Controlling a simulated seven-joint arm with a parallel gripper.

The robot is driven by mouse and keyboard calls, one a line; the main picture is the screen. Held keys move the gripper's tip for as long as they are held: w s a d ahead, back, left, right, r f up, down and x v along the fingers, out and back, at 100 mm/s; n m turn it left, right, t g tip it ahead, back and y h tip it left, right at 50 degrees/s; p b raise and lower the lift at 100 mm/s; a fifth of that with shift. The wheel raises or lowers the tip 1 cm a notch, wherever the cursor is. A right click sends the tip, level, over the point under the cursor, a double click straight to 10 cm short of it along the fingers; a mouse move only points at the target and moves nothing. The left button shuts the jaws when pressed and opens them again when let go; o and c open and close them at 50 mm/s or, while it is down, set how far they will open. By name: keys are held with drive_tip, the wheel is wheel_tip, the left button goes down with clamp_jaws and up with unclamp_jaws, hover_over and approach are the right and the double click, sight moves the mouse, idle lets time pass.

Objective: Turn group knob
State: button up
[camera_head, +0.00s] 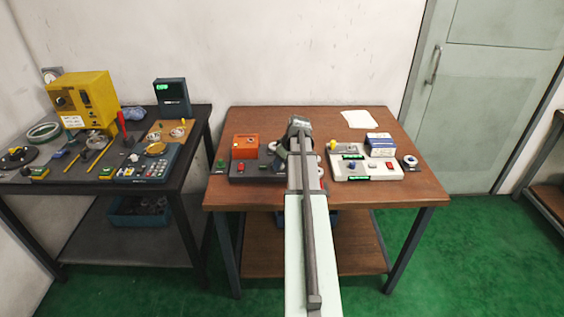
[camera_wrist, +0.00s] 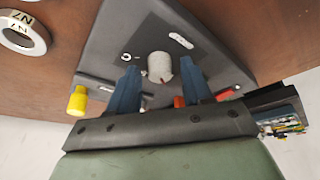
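A pale round knob (camera_wrist: 160,67) stands on a dark patch of a grey panel (camera_wrist: 105,52) in the wrist view, with white markings beside it. My gripper (camera_wrist: 158,64) has two blue fingers spread apart, one on each side of the knob, with a small gap showing at both sides. I cannot tell whether the fingertips reach down around the knob. In the head view my arm covers the middle of the brown table and hides the knob; my gripper end (camera_head: 299,125) is over the devices there.
A yellow knob (camera_wrist: 77,100) and a red part (camera_wrist: 228,93) are near the fingers. A metal ring (camera_wrist: 22,33) lies beside the panel. In the head view an orange box (camera_head: 245,147), a light control box (camera_head: 350,168) and a blue-white box (camera_head: 380,143) flank my arm.

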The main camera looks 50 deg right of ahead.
clamp_jaws()
drive_tip(key=shift+m, duration=0.3)
drive_tip(key=m+h, duration=0.1)
drive_tip(key=m, duration=0.2)
drive_tip(key=shift+a+m+h, duration=0.15)
drive_tip(key=shift+m+h, duration=0.15)
drive_tip(key=shift+h, duration=0.1)
drive_tip(key=m, duration=0.2)
drive_tip(key=m+g+h, duration=0.1)
drive_tip(key=m, duration=0.2)
drive_tip(key=shift+w+g+h, duration=0.15)
drive_tip(key=shift+g+h, duration=0.15)
drive_tip(key=m+g, duration=0.1)
drive_tip(key=m, duration=0.2)
drive_tip(key=m+g+h, duration=0.1)
drive_tip(key=m, duration=0.3)
drive_tip(key=shift+w+m+g, duration=0.2)
drive_tip(key=shift+m+g, duration=0.1)
drive_tip(key=m+g, duration=0.1)
drive_tip(key=m, duration=0.3)
drive_tip(key=shift+w+g, duration=0.1)
drive_tip(key=shift+g, duration=0.3)
drive_tip(key=shift+m+g, duration=0.4)
drive_tip(key=shift+m, duration=1)
drive_tip(key=shift+a+m, duration=0.1)
drive_tip(key=shift+m, duration=0.2)
